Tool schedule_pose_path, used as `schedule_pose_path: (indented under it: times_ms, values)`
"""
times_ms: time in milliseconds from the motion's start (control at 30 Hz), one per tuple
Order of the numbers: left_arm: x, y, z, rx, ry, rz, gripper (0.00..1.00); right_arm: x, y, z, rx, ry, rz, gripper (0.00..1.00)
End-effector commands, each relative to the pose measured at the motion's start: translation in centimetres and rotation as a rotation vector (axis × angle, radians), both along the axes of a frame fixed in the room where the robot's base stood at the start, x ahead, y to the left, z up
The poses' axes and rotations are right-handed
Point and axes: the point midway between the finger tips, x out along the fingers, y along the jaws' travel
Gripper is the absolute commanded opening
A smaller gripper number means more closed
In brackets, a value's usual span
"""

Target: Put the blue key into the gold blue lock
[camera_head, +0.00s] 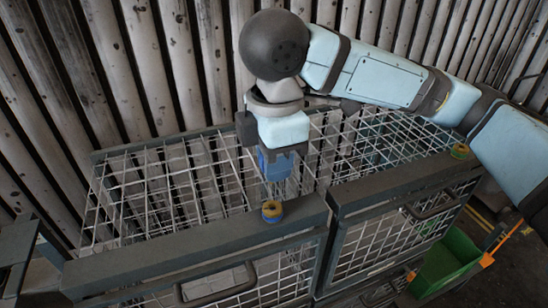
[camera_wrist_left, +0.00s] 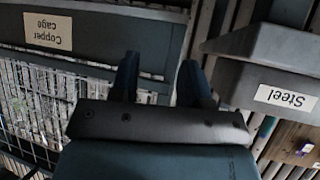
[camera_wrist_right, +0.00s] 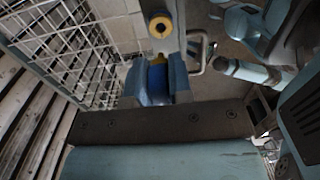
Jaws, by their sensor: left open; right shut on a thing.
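The gold lock with a blue middle (camera_head: 271,211) sits on the front rail of the left cage. It also shows in the right wrist view (camera_wrist_right: 160,26), ahead of the fingertips. My right gripper (camera_head: 278,170) hangs above and behind that rail, apart from the lock. It is shut on the blue key (camera_wrist_right: 157,84), which shows between its fingers, with a yellowish part at its far end. In the head view the fingers largely hide the key. My left gripper (camera_wrist_left: 158,78) is open and empty in the left wrist view.
A second gold lock with a green middle (camera_head: 460,151) sits on the right cage's rail (camera_head: 400,190). The wire mesh cages have front handles. A green bin (camera_head: 445,262) stands at lower right. In the left wrist view are "Copper cage" (camera_wrist_left: 48,32) and "Steel" (camera_wrist_left: 286,98) labels.

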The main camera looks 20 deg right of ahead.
Motion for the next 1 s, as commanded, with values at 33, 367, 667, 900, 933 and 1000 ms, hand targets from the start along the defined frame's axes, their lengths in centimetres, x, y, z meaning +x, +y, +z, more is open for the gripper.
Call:
schedule_pose_path:
  times_ms: [33,367,667,900,933,1000]
  values:
    - [0.1,0.0,-0.6,0.002,-0.003,-0.004,0.43,0.0,0.0,-0.7,0.0,0.0,0.0,0.0]
    - [0.7,0.2,-2.1,0.017,-0.02,-0.026,0.43,0.0,0.0,-2.6,0.0,-0.001,-0.001,0.0]
    - [0.5,-0.5,-3.9,0.006,-0.011,-0.032,0.43,0.0,0.0,-4.3,0.0,-0.001,-0.001,0.0]
    - [0.5,-0.9,-5.2,-0.001,-0.011,-0.038,0.43,0.0,0.0,-5.5,0.0,-0.001,-0.001,0.0]
    - [0.5,-0.9,-5.4,-0.002,-0.011,-0.038,0.43,0.0,0.0,-5.6,0.0,-0.001,0.0,0.0]
    - [0.5,-0.9,-5.8,-0.002,-0.012,-0.038,0.43,0.0,0.0,-5.9,0.0,-0.001,0.0,0.0]
